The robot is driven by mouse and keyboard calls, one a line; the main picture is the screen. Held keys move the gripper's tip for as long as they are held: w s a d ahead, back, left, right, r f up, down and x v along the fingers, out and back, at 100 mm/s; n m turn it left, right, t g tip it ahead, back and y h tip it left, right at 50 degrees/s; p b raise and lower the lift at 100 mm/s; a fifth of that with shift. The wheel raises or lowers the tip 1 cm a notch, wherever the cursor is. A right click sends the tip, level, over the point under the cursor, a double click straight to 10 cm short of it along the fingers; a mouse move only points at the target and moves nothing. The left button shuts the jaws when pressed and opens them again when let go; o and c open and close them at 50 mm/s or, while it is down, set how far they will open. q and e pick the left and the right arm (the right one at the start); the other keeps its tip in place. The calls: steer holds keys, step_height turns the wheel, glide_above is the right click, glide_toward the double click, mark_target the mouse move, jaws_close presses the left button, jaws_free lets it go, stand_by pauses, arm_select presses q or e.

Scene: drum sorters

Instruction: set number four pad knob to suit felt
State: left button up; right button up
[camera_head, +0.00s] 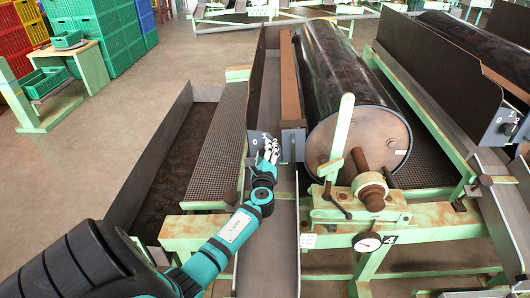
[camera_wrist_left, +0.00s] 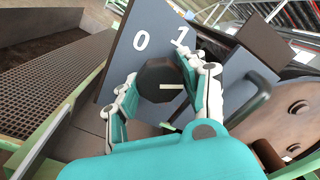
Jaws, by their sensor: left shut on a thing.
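The number four sorter carries a black "4" label (camera_head: 389,239) on its green frame, beside a round dial gauge (camera_head: 367,242). Its pad knob (camera_wrist_left: 154,82) is dark and faceted, with a pale pointer line, on a grey panel (camera_wrist_left: 118,72) marked "0" and "1". The pointer runs to the right in the left wrist view, below the "1"; any further marks are hidden by the finger. The same panel shows in the head view (camera_head: 255,142). My left gripper (camera_head: 269,151) is shut around the knob, with one finger on each side. My right gripper is out of view.
A large dark drum (camera_head: 345,75) lies right of the panel, with a pale green lever (camera_head: 341,135) at its near end. A perforated walkway (camera_head: 212,145) and a dark-bottomed trough lie left. Another sorter stands at the right. Green crates (camera_head: 103,40) are stacked at the back left.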

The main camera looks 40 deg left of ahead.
arm_select(q)
steer(key=o, duration=1.2)
steer(key=shift+w, duration=0.1)
steer(key=shift+c, duration=0.2)
steer(key=shift+d+f, duration=0.1)
steer(key=v, duration=1.2)
